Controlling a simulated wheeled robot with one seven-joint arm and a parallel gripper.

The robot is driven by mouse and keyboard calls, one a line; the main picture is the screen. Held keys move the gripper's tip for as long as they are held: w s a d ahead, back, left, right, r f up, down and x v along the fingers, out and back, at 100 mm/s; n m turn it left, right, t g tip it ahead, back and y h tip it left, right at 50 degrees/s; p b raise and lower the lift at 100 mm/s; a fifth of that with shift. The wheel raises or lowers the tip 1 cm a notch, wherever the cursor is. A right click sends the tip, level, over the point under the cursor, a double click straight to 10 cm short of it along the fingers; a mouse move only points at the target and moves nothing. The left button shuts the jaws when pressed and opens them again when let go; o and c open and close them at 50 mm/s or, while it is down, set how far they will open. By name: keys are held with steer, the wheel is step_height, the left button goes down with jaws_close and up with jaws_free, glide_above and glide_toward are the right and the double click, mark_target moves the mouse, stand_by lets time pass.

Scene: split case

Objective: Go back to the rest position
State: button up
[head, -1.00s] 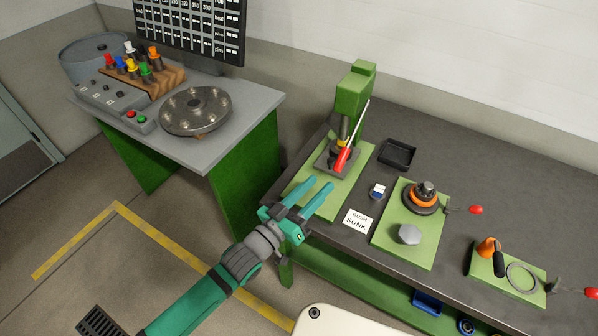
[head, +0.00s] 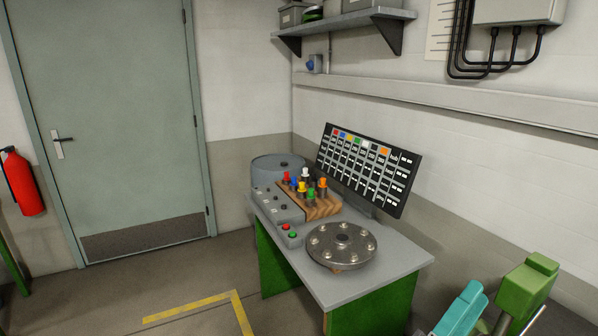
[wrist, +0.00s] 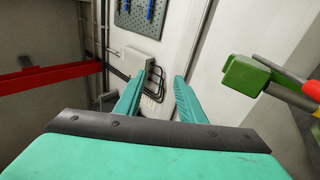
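My gripper (wrist: 160,80) shows in the wrist view with its two teal fingers apart and nothing between them. It points towards the pale wall and a grey wall box (wrist: 138,62). In the head view only a teal piece of my gripper or arm shows at the lower right edge, beside the green press (head: 525,285). The green press head also shows at the right of the wrist view (wrist: 245,76), apart from the fingers. The rest of my arm is out of the head view.
A grey-topped table (head: 385,258) bears a round metal disc (head: 342,243), a wooden rack (head: 322,208) of coloured pegs and a button box. A dark display board (head: 368,168) stands behind. A red beam (wrist: 45,78) crosses the wrist view's left. Floor before the door (head: 115,120) is clear.

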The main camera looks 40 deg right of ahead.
steer(key=w+a+r+n+t+y, duration=0.15)
steer(key=w+a+n+t, duration=0.3)
steer(key=n+t, duration=0.6)
steer(key=w+a+r+n+t+y, duration=0.15)
steer(key=w+a+n+t, duration=0.35)
steer(key=n, duration=1)
steer(key=w+a+f+n+t+y, duration=0.35)
steer(key=a+f+n+y, duration=0.2)
steer(key=n, duration=0.55)
steer(key=w+a+f+n+t+y, duration=0.3)
steer(key=a+f+n+t+y, duration=0.25)
steer(key=n, duration=0.55)
steer(key=s+a+f+n+g+y, duration=0.45)
steer(key=a+f+n+y, duration=0.35)
steer(key=a+f+n, duration=0.65)
steer(key=s+a+f+n+g+y, duration=0.3)
steer(key=s+a+f+n, duration=0.6)
steer(key=s+a, duration=0.6)
step_height(320, 180, down, 2)
steer(key=shift+s, duration=0.45)
